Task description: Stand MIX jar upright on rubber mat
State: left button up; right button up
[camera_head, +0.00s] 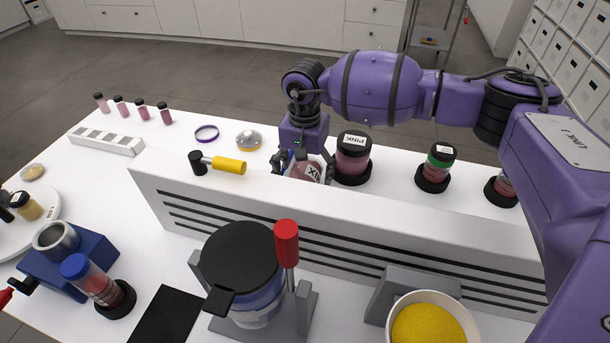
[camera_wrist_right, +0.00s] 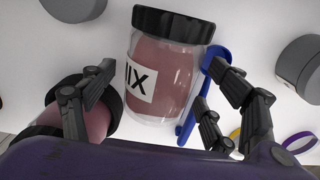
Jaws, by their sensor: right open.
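The MIX jar (camera_head: 305,172) has a black lid, pink contents and a white label. It lies on its side on the white surface behind the slotted white panel. It also shows in the right wrist view (camera_wrist_right: 168,65), lid toward the top. My right gripper (camera_head: 302,166) is over it, pointing down and open, with fingers on either side of the jar; whether they touch it is unclear. In the right wrist view, the fingers (camera_wrist_right: 160,95) flank the jar's lower part. A flat black mat (camera_head: 160,318) lies at the front, partly cut off. My left gripper is out of view.
The PINK jar (camera_head: 353,156) stands in a black ring close to my right gripper. A blue strip-like tool (camera_wrist_right: 195,95) lies against the MIX jar. The slotted panel (camera_head: 330,225) rises between jar and mat. A black-lidded container (camera_head: 240,258) stands right of the mat.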

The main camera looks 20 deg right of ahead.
jog(key=c, duration=1.5)
notch_tip(320, 180, up, 8)
jog(key=shift+r+b, duration=0.2)
jog(key=shift+b, duration=0.2)
notch_tip(320, 180, up, 12)
jog(key=p, duration=0.2)
notch_tip(320, 180, up, 4)
jog(key=r, duration=0.1)
send_over(304, 165)
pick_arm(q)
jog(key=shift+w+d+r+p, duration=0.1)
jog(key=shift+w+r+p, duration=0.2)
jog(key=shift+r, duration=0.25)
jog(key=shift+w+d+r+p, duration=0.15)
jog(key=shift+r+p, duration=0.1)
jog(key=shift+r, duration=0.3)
pick_arm(e)
jog(key=s+f+n, duration=0.1)
jog(key=s+n, duration=0.2)
jog(key=s, duration=0.8)
jog(key=shift+a+f+n, duration=0.2)
jog(key=shift+f+n, duration=0.1)
jog(key=shift+n, duration=0.1)
